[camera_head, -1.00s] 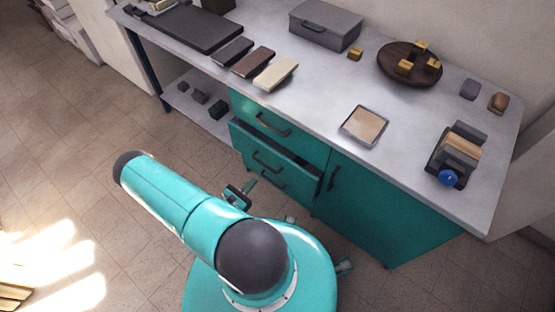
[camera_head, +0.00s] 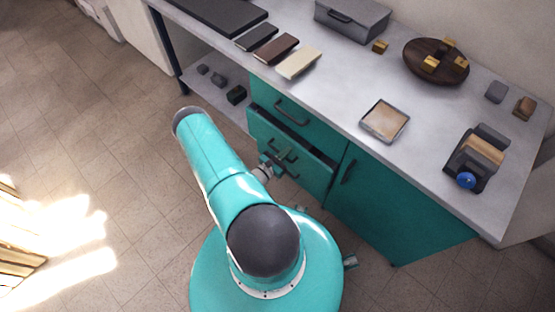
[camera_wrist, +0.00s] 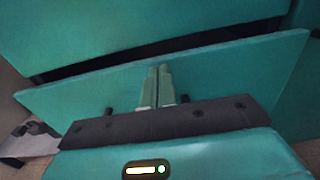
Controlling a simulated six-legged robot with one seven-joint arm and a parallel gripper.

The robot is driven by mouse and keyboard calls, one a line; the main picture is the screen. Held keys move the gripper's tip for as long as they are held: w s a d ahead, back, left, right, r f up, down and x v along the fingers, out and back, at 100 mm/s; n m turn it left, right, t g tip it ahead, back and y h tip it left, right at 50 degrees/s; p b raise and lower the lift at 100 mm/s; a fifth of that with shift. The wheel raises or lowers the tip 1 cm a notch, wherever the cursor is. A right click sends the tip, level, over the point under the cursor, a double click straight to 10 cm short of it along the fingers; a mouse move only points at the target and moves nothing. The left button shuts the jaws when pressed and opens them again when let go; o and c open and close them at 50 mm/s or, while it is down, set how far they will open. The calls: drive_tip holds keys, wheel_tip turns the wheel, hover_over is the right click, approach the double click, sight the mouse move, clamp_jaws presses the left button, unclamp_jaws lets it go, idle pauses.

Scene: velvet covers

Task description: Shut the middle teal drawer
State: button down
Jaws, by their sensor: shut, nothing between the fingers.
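The middle teal drawer (camera_head: 316,168) stands partly open in the teal cabinet under the counter. A dark gap shows above its front. In the wrist view its front panel (camera_wrist: 235,72) slants across the picture, with the gap along its top edge. My gripper (camera_head: 281,158) is at the drawer front, near its handle. In the wrist view my gripper's fingers (camera_wrist: 157,72) are together and empty, pointing at the panel between two dark handle ends. The rest of the handle is hidden. I cannot tell whether the fingertips touch the panel.
The upper drawer (camera_head: 292,110) is shut above it. A cabinet door (camera_head: 385,208) stands shut to the right. The counter (camera_head: 345,88) holds a tray (camera_head: 405,137), a round dark board (camera_head: 420,65) and a grey box (camera_head: 352,30).

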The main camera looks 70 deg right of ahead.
sight(293, 145)
drive_tip(key=shift+s+d, duration=0.25)
drive_tip(key=shift+d, duration=0.4)
drive_tip(key=shift+x, duration=2.6)
drive_tip(key=shift+r, duration=0.1)
drive_tip(key=shift+w+a+f, duration=0.2)
drive_tip(key=shift+w+a, duration=0.2)
drive_tip(key=shift+a, duration=0.15)
drive_tip(key=v, duration=1.3)
drive_tip(key=shift+a, duration=0.25)
drive_tip(key=shift+r, duration=0.1)
